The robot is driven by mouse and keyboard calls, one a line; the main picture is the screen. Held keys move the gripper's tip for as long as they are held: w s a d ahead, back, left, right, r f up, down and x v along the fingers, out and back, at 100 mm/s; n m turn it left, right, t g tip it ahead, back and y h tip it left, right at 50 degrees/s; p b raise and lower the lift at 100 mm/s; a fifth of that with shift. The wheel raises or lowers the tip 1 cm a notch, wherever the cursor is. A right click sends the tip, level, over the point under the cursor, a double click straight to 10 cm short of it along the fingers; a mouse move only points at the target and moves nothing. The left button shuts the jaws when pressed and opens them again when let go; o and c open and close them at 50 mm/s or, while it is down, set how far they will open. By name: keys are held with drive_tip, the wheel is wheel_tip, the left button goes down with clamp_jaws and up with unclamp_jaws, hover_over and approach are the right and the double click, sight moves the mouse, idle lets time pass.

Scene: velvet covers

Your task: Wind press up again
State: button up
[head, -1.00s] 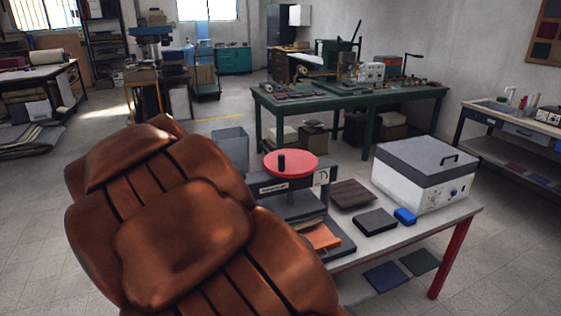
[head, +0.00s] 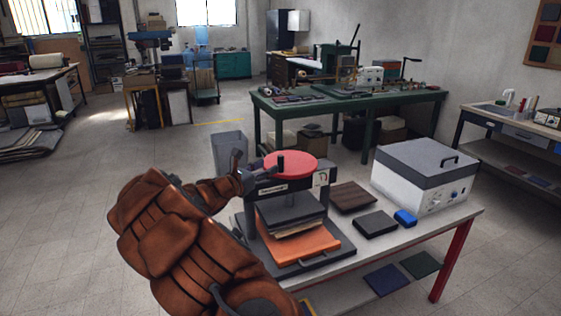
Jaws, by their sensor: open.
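The press (head: 290,222) stands on the near table, a dark frame with a red round handwheel (head: 295,166) on top. A black upright knob (head: 281,163) sits on the wheel's left part. Under the dark upper plate (head: 290,209) lie tan sheets and an orange piece (head: 302,243) on the base; I cannot tell whether the plate touches them. My gripper (head: 258,176) is open at the left edge of the wheel, left of the knob and apart from it. My brown-covered arm reaches in from below and hides the press's lower left.
On the same table (head: 438,228) are a brown stack (head: 353,197), a black block (head: 375,223), a blue item (head: 405,218) and a white box with a grey lid (head: 425,180). A grey bin (head: 229,148) stands behind my gripper. The air above the wheel is clear.

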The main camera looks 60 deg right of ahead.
sight(281, 171)
drive_tip(key=shift+s+d+p, duration=0.25)
drive_tip(key=shift+d+p, duration=0.25)
drive_tip(key=shift+d, duration=1.4)
drive_tip(key=shift+s+d+p, duration=0.2)
drive_tip(key=shift+d+p, duration=0.3)
drive_tip(key=shift+d, duration=1.4)
clamp_jaws()
